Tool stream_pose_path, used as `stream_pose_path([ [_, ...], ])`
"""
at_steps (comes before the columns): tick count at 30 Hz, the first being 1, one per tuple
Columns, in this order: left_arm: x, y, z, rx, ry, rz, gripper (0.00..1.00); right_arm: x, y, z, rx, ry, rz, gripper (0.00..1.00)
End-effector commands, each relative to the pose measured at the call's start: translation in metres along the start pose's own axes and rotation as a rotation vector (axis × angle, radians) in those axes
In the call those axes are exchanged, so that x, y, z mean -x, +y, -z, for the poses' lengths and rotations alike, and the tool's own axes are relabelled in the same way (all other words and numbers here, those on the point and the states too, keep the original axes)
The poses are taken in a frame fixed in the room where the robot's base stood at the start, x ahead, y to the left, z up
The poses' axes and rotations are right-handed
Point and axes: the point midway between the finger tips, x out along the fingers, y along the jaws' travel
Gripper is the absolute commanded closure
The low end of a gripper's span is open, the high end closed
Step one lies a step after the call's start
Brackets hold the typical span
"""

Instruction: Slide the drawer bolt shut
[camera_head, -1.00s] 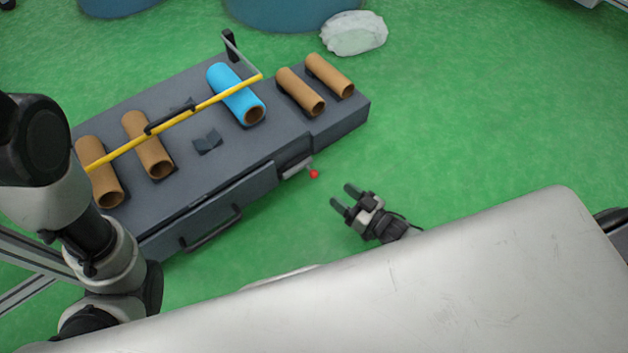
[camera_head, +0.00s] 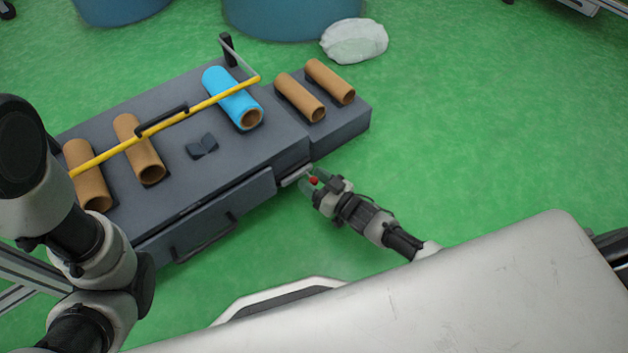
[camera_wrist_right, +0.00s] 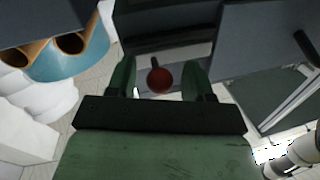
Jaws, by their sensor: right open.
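The drawer bolt (camera_head: 297,176) is a pale metal bar with a red knob (camera_head: 313,180) on the grey unit's front, right of the drawer. The drawer front (camera_head: 160,241) has a dark handle (camera_head: 205,238). My right gripper (camera_head: 311,179) is open at the knob. In the right wrist view, the red knob (camera_wrist_right: 160,80) sits between the two spread fingers of the right gripper (camera_wrist_right: 160,77), with visible space on both sides. The metal bar (camera_wrist_right: 187,52) lies behind it. My left arm enters at the left of the head view; its gripper is not visible.
A yellow bar (camera_head: 215,99) crosses above the unit's top (camera_head: 255,150). Brown tubes (camera_head: 139,149) and a blue tube (camera_head: 232,98) lie there. A white bag (camera_head: 354,41) lies on the green floor, which is clear right of the unit.

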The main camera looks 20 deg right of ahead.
Motion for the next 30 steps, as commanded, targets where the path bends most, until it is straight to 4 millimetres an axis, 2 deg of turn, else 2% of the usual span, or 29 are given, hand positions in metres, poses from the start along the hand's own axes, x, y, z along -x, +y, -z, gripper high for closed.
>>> stream_pose_path([
  [1,0.0,0.0,0.0,0.0,0.0,0.0,0.61,0.0,0.0,0.0,0.0,0.0,0.0,0.51],
  [9,0.0,0.0,0.0,0.0,0.0,0.0,0.61,0.001,0.0,0.0,0.0,0.0,0.0,0.93],
  [11,0.0,0.0,0.0,0.0,0.0,0.0,0.61,0.001,0.0,0.0,0.0,0.0,-0.001,1.0],
  [17,-0.001,0.0,-0.001,0.0,0.0,0.0,0.61,0.0,-0.003,-0.001,-0.001,0.0,0.0,1.0],
  [24,-0.011,-0.002,-0.004,0.0,-0.001,0.0,0.61,-0.007,-0.038,-0.007,-0.005,-0.002,0.0,1.0],
  [30,-0.01,-0.002,-0.004,0.0,-0.001,0.0,0.61,-0.008,-0.044,-0.01,-0.001,-0.002,0.001,1.0],
])
